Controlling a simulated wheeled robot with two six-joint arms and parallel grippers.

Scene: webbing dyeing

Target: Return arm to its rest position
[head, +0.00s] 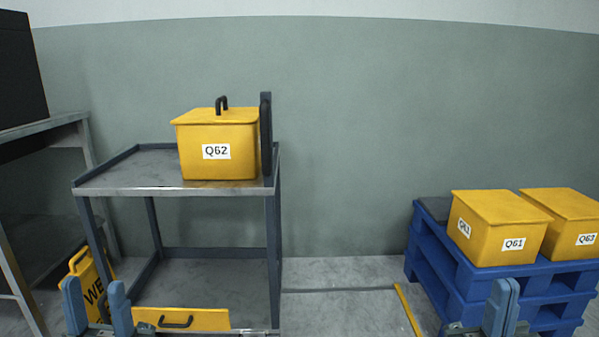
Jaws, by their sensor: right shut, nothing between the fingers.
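My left gripper (97,300) is at the lower left of the head view. Its two blue fingers stand apart with nothing between them. It shows in front of the lower left of the grey cart. My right gripper (501,305) is at the lower right, in front of the blue pallets. Its fingers are together and hold nothing. Both grippers point upward in the picture, and most of both arms is out of view below.
A yellow lidded box marked Q62 (218,158) stands on the grey cart (130,185). Yellow boxes Q61 (513,244) and Q63 (587,239) sit on blue pallets (440,265). A yellow wet-floor sign (88,285) is at left. Floor between cart and pallets is mostly clear.

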